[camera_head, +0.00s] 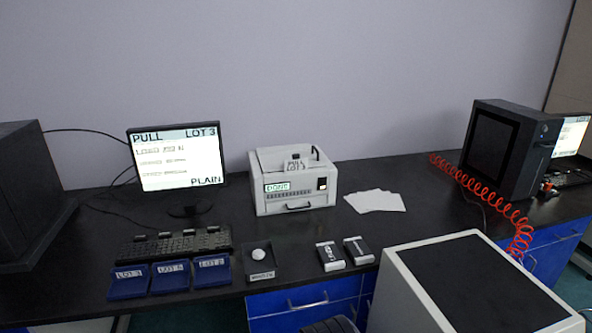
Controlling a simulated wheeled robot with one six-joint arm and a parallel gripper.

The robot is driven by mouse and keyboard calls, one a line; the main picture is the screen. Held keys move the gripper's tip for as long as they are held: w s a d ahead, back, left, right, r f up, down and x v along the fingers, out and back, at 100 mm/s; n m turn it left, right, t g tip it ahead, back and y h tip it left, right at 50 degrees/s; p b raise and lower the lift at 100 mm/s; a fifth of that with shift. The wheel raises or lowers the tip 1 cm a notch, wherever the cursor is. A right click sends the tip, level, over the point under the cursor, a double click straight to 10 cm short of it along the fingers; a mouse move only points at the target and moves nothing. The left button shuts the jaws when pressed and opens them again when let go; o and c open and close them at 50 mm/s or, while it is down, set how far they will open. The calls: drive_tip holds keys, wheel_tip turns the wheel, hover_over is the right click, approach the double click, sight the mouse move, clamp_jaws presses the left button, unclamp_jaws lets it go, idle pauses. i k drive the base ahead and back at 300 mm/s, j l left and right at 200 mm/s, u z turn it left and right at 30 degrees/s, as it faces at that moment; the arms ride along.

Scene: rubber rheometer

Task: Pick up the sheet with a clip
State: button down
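Several white sheets (375,201) lie loosely fanned on the black bench, right of a white printer-like machine (295,196); I see no clip on them. Small dark pieces (188,232) also show above the blue trays, too small to identify. My gripper is not in view.
Three labelled blue trays (128,288), one reading LOT 3, stand before the keyboard (150,246). A dark tray (275,270) holds a whitish round piece. Two small black-and-white boxes (330,256) lie nearby. A monitor (178,160) shows "PULL LOT 3 PLAIN". A red coiled hose (490,200) hangs at right.

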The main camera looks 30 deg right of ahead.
sight(296, 164)
drive_tip(key=i+z, duration=0.8)
drive_tip(key=i+j+z, duration=0.15)
drive_tip(key=i+z, duration=0.2)
